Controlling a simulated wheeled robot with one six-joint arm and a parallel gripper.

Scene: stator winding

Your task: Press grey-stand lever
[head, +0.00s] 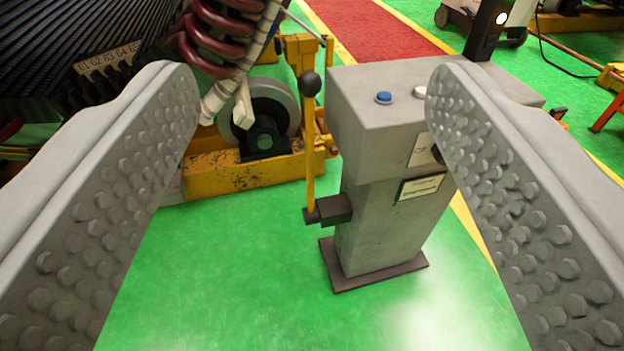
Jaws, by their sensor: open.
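The grey stand (385,205) rises from the green floor right of the middle in the head view. Its lever (311,140) is a yellow upright rod with a black ball knob on top. The rod comes up from a dark bracket on the stand's left side. My gripper (313,85) is open, with one studded grey finger at each side of the picture. The lever and the stand's top show between the fingers, and the fingers touch neither lever as far as I see. The right finger hides part of the stand's right side.
A blue button (384,97) and a white button (420,92) sit on the stand's top. A yellow roller support (240,172) with a grey wheel stands left of the lever. The dark ribbed stator (75,50) with red coils fills the upper left. Green floor in front is clear.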

